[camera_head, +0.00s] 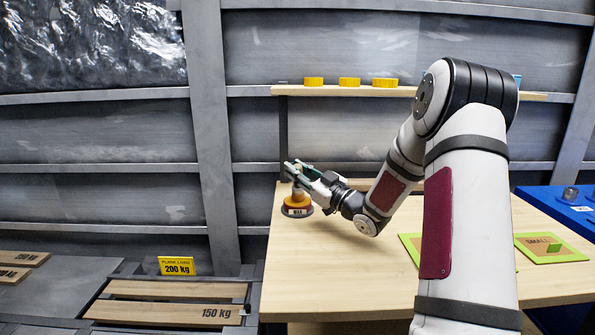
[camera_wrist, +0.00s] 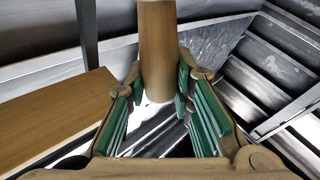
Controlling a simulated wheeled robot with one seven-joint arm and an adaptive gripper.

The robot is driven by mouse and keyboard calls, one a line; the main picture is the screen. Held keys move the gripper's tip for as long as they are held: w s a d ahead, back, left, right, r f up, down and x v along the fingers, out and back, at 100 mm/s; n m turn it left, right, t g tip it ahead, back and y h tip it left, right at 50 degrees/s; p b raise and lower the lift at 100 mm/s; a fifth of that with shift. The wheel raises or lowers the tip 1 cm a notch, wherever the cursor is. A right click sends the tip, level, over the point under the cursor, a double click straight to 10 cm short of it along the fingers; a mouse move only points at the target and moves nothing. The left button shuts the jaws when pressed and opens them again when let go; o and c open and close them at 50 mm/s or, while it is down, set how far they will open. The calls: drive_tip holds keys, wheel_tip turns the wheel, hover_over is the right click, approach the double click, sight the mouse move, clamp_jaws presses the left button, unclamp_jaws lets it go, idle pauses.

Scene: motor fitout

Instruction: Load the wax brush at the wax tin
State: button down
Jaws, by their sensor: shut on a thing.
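The wax tin (camera_head: 297,211) is a round, low grey tin with a WAX label, near the left edge of the wooden table. An orange-brown part shows at its top; I cannot tell whether this is wax or the brush. My gripper (camera_head: 296,171) is just above the tin. In the wrist view my gripper (camera_wrist: 157,88) is shut on a round wooden handle (camera_wrist: 157,45), taken to be the wax brush, between its green-padded fingers. The handle runs out of the top of that view. The bristles are not clear, and I cannot tell whether they touch the tin.
The wooden table (camera_head: 345,265) has clear room around the tin. Green-edged mats (camera_head: 550,259) lie at right, beside a blue surface (camera_head: 570,206). A shelf (camera_head: 325,91) with yellow round items (camera_head: 349,82) is behind. Wooden planks (camera_head: 165,312) and a yellow sign (camera_head: 177,266) are at lower left.

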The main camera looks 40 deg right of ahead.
drive_tip(key=shift+r+p, duration=2.05)
drive_tip(key=shift+r, duration=1.4)
drive_tip(key=shift+a, duration=0.1)
